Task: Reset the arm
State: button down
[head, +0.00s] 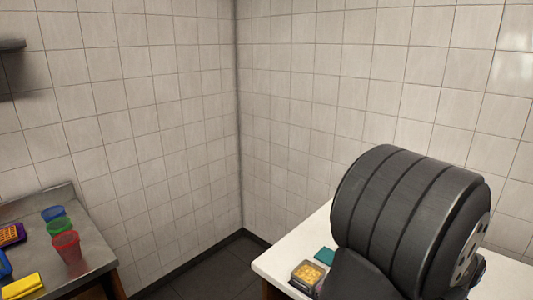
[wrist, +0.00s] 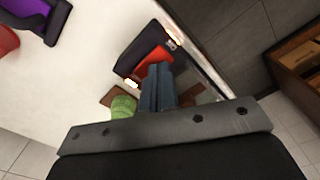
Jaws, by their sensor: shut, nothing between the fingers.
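My gripper (wrist: 160,70) shows in the wrist view, with its two dark blue-grey fingers pressed together and nothing between them. The fingers point toward a dark tray-like object (wrist: 138,50) with a red part (wrist: 154,60) on a white counter (wrist: 75,75). The fingers partly cover these; I cannot tell how far above them the gripper is. In the head view a large dark ribbed part of my arm fills the lower right, and the gripper itself is out of sight.
In the wrist view a green item (wrist: 123,106) sits beside the fingers, and a wooden shelf unit (wrist: 297,70) stands right. In the head view a container of yellow pieces (head: 307,273) is near my arm. Cups (head: 66,246) and a yellow cloth (head: 22,286) are on the left metal table (head: 98,256).

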notch_tip(320, 180, up, 5)
notch_tip(320, 180, down, 6)
jog(key=shift+f, duration=0.1)
jog(key=w+d+r+n, duration=0.1)
jog(key=r+n, duration=0.2)
jog(key=r, duration=0.5)
jog(key=w+d+r+n+g+y, duration=0.1)
jog(key=w+d+r+n, duration=0.1)
jog(key=r, duration=0.6)
jog(key=shift+d+r+n, duration=0.15)
jog(key=shift+n, duration=0.35)
jog(key=shift+w, duration=0.1)
